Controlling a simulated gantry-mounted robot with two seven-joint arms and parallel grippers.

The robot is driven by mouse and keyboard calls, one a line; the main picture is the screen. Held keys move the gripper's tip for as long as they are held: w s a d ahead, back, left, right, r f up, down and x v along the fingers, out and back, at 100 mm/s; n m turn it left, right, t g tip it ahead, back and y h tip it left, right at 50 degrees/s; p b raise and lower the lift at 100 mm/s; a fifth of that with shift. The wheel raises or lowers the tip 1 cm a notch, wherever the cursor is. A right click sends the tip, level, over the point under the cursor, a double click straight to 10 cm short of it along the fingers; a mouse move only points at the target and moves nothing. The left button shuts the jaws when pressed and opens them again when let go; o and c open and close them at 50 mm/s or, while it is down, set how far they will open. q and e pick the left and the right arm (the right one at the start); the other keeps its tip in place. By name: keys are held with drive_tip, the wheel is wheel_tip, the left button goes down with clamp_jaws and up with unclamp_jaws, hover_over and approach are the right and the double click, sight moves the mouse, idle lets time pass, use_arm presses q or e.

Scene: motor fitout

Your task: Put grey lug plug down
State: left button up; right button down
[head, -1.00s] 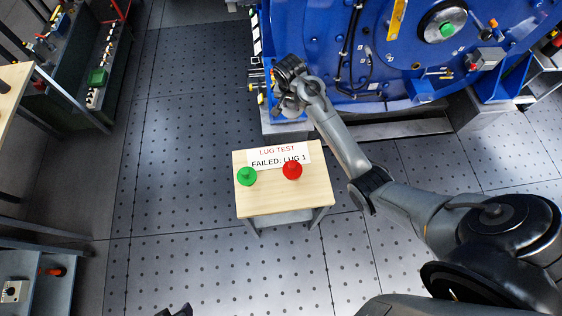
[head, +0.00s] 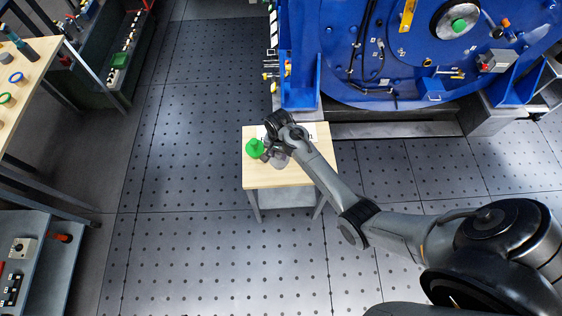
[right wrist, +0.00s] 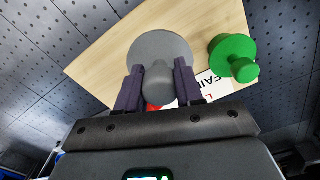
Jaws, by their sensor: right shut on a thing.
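The grey lug plug (right wrist: 160,46) shows in the right wrist view as a round disc with a stem. My right gripper (right wrist: 157,84) is shut on the stem, one dark finger on each side. In the head view the right gripper (head: 272,154) is over the small wooden table (head: 262,178), with the grey plug (head: 280,161) partly hidden under it. I cannot tell whether the disc touches the tabletop. My left gripper is not in view.
A green plug (head: 255,148) stands on the table close left of the gripper; it also shows in the wrist view (right wrist: 232,56). A lug test sign (right wrist: 212,86) is mostly covered. Some red shows behind the grey stem. The blue motor (head: 345,60) stands behind.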

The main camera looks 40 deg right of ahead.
sight(279, 161)
wheel_tip(279, 161, down, 2)
drive_tip(key=shift+d+f, duration=0.1)
drive_tip(key=shift+f, duration=0.1)
drive_tip(key=shift+f+b, duration=0.4)
drive_tip(key=shift+f, duration=1.45)
drive_tip(key=shift+f, duration=0.1)
drive_tip(key=c, duration=0.7)
unclamp_jaws()
